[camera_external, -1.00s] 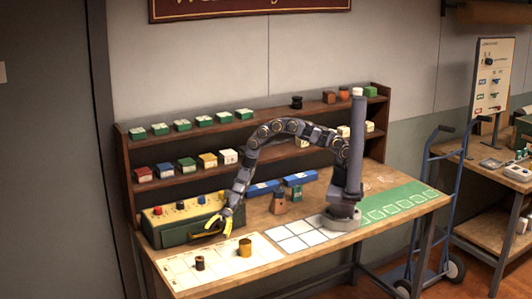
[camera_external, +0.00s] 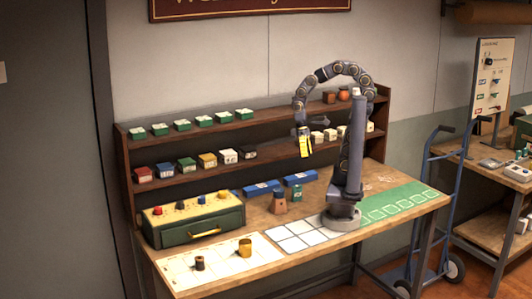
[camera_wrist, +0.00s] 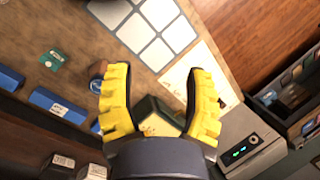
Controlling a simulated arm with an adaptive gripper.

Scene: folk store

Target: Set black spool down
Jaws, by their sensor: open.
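A small dark spool (camera_external: 199,263) with a brownish middle stands upright on the white mat (camera_external: 222,273) at the front left of the table. A larger golden-yellow spool (camera_external: 245,247) stands to its right on the mat. My gripper (camera_external: 305,147) is raised in front of the shelves, well away from the mat, with its yellow fingers pointing down. In the wrist view my gripper (camera_wrist: 158,85) is open, its fingers wide apart with nothing held between them. A black object seen earlier on the top shelf is hidden behind my arm.
A green chest (camera_external: 197,224) with a yellow top, coloured knobs and a yellow handle stands behind the mat. The shelves (camera_external: 270,142) hold several small boxes.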

